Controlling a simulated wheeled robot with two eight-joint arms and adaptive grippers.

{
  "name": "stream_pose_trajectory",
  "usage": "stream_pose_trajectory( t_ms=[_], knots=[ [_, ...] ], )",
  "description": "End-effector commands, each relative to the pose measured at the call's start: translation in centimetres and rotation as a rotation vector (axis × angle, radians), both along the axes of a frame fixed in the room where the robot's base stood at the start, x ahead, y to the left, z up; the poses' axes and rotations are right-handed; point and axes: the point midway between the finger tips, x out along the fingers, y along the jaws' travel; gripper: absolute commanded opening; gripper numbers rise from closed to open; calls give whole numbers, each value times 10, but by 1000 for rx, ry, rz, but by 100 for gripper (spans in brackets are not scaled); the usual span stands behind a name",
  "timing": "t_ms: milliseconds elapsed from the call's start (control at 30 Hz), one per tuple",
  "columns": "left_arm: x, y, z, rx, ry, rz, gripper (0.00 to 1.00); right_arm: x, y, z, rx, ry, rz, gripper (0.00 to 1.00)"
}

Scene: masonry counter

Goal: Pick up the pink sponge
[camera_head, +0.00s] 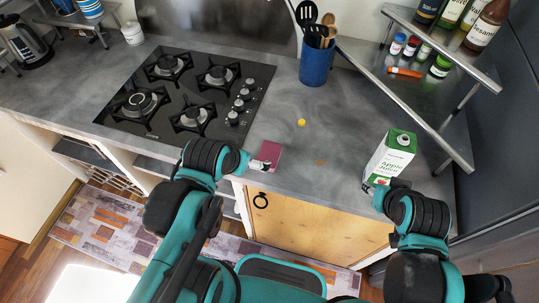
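The pink sponge (271,151) is on the grey counter near its front edge, right of the stove. My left gripper (260,165) is at the sponge's lower left side and overlaps its near edge in the picture. Its fingers are small here, and I cannot tell whether they are open or closed around the sponge. My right gripper (369,187) is low at the base of the apple juice carton, near the counter's front edge. Its fingers are partly hidden and their state is unclear.
The apple juice carton (391,155) stands upright at the right. A black gas stove (185,98) lies left of the sponge. A blue utensil holder (316,64) stands at the back. A yellow round item (301,122) lies mid-counter. A metal shelf (440,45) with bottles is at right.

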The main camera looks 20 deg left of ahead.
Motion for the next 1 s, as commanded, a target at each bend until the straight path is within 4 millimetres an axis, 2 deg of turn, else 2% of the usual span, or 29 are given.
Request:
stream_pose_trajectory(
  t_ms=[100, 233, 400, 600, 767, 1000],
  knots=[
    [18, -5, 14, 104, 81, -185, 100, 0, 0, 15, 0, 0, 0, 40],
    [40, -13, 18, 235, 200, -479, 100, 0, 0, 32, 0, 0, 0, 40],
    [69, -23, 10, 362, 337, -891, 100, 0, 0, 50, 0, 0, 0, 40],
    [90, -34, -10, 426, 434, -1284, 100, 0, 0, 65, 0, 0, 0, 40],
    [96, -37, -21, 438, 461, -1434, 100, 0, 0, 69, 0, 0, 0, 40],
    [96, -38, -47, 440, 465, -1460, 100, 0, 0, 60, 0, 0, 0, 40]
  ],
)
